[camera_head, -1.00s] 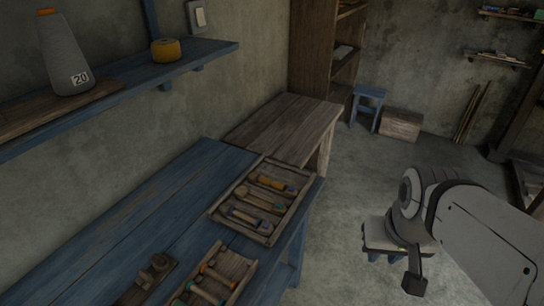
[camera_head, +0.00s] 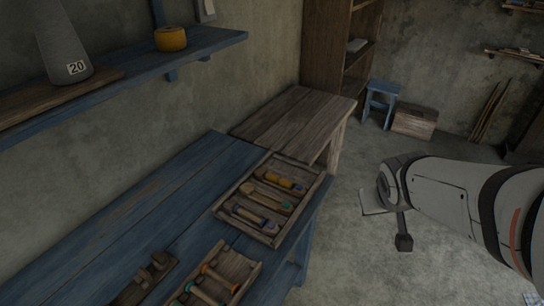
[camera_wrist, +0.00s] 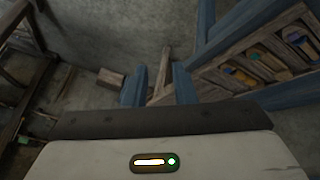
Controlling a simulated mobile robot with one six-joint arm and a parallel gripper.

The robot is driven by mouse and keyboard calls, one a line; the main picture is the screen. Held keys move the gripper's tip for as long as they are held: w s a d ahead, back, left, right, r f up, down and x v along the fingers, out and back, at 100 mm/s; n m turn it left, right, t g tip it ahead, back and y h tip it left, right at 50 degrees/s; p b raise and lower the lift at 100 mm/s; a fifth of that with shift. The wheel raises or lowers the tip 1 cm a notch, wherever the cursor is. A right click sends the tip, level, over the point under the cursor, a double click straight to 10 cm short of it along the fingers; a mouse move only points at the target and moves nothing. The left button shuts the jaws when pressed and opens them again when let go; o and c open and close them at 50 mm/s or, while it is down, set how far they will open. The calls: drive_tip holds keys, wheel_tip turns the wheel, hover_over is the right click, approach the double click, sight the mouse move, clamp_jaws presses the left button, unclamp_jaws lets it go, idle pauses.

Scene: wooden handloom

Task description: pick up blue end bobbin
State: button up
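A wooden compartment tray (camera_head: 222,210) lies on the blue table with several bobbins in it. In the front compartment, a bobbin (camera_head: 255,217) shows blue at its ends. The back one is yellow with a bluish end (camera_head: 299,188); the middle one (camera_head: 263,197) is pale wood.
A second tray (camera_head: 256,274) with orange- and green-ended pieces lies nearer on the blue table (camera_head: 150,212). A dark wooden piece (camera_head: 145,279) lies beside it. A brown table (camera_head: 295,118) adjoins behind. A blue shelf (camera_head: 215,45) overhangs left.

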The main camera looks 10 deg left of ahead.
drive_tip(key=w+a+f+n+t+y+b, duration=0.2)
drive_tip(key=w+a+f+n+t, duration=0.15)
drive_tip(key=w+a+f, duration=0.35)
drive_tip(key=n+g+y+b, duration=0.2)
drive_tip(key=n+g+y, duration=0.3)
drive_tip(key=n+y, duration=0.4)
approach(253, 216)
drive_tip(key=shift+w+a+f+m+y, duration=0.2)
drive_tip(key=shift+w+a+f+m, duration=0.15)
drive_tip(key=shift+f, duration=0.15)
drive_tip(key=shift+w+a+f+m+y, duration=0.2)
drive_tip(key=shift+w+a+f+m, duration=0.1)
drive_tip(key=shift+f, duration=0.25)
drive_tip(key=b+x, duration=0.1)
drive_tip(key=x, duration=0.6)
drive_tip(key=shift+s+a+r, duration=0.1)
drive_tip(key=shift+s, duration=0.05)
